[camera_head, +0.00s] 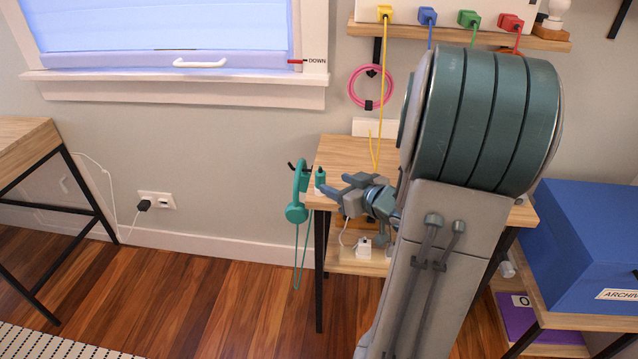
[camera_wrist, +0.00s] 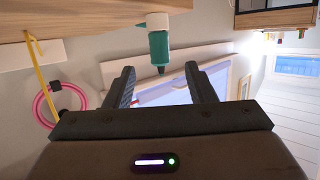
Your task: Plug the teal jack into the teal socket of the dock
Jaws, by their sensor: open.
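The teal jack (camera_head: 320,181), a small teal cylinder with a dark tip, stands upright at the left end of the small wooden table. It also shows in the wrist view (camera_wrist: 159,46), with a white piece at its base. My gripper (camera_head: 337,184) is just right of it, pointing left, open and empty. In the wrist view my two dark fingers (camera_wrist: 160,73) lie to either side of the jack's line, with the jack beyond their tips and apart from them. I cannot make out a teal socket or tell which thing is the dock.
Teal headphones (camera_head: 296,212) hang beside the table's left edge, a cable below them. A blue box (camera_head: 590,245) stands right. My arm hides much of the tabletop (camera_head: 345,152).

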